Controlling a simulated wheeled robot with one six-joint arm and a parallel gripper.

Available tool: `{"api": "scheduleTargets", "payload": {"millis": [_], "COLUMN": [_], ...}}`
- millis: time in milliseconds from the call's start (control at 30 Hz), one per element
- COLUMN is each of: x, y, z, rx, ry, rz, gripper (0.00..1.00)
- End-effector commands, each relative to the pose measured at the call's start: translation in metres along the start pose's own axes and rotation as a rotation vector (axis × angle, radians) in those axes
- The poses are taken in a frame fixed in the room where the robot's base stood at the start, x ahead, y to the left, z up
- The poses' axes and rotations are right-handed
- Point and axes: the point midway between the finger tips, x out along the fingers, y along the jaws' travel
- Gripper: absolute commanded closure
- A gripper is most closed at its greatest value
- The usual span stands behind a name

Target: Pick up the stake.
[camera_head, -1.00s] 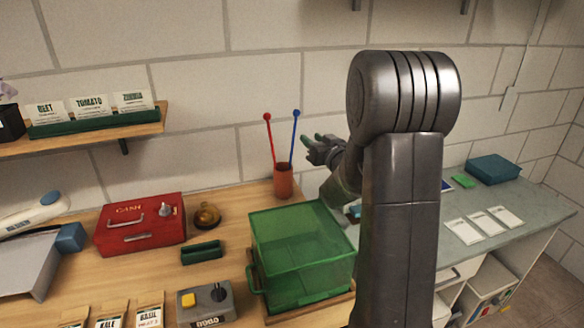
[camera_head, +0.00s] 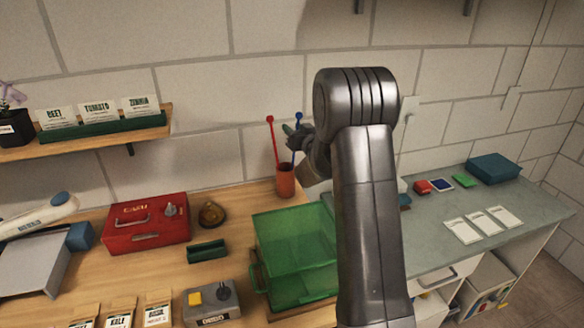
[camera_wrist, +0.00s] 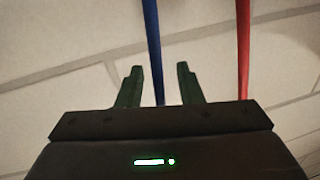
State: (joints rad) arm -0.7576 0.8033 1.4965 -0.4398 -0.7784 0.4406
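A terracotta cup (camera_head: 285,181) stands on the wooden counter by the wall and holds two upright stakes. One is a red stake (camera_head: 273,140) with a ball top, on the left; the other is a blue stake (camera_head: 298,128). My gripper (camera_head: 296,130) is at the blue stake's upper part and hides some of it. In the wrist view my gripper (camera_wrist: 160,82) is open, with the blue stake (camera_wrist: 152,45) passing between its fingers, nearer the left one. The red stake (camera_wrist: 243,50) is outside the right finger. The cup is out of the wrist view.
A green translucent bin (camera_head: 290,245) stands in front of the cup, below my arm. A red cash box (camera_head: 146,222), a brass bell (camera_head: 211,214) and a small green tray (camera_head: 207,251) are to the left. The wall is close behind the stakes.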

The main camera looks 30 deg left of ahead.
Motion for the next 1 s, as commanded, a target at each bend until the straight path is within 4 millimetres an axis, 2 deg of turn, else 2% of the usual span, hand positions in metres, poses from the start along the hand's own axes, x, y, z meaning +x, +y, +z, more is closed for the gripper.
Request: {"api": "scheduleTargets", "payload": {"millis": [100, 267, 300, 767, 1000], "x": [0.0, 0.0, 0.0, 0.0, -0.001], "y": [0.0, 0.0, 0.0, 0.0, -0.004], "z": [0.0, 0.0, 0.0, -0.005, -0.034], "rx": [0.0, 0.0, 0.0, 0.0, -0.002], "ry": [0.0, 0.0, 0.0, 0.002, 0.005], "rz": [0.0, 0.0, 0.0, 0.0, 0.0], "gripper": [0.67, 0.98, 1.0, 1.0, 1.0]}}
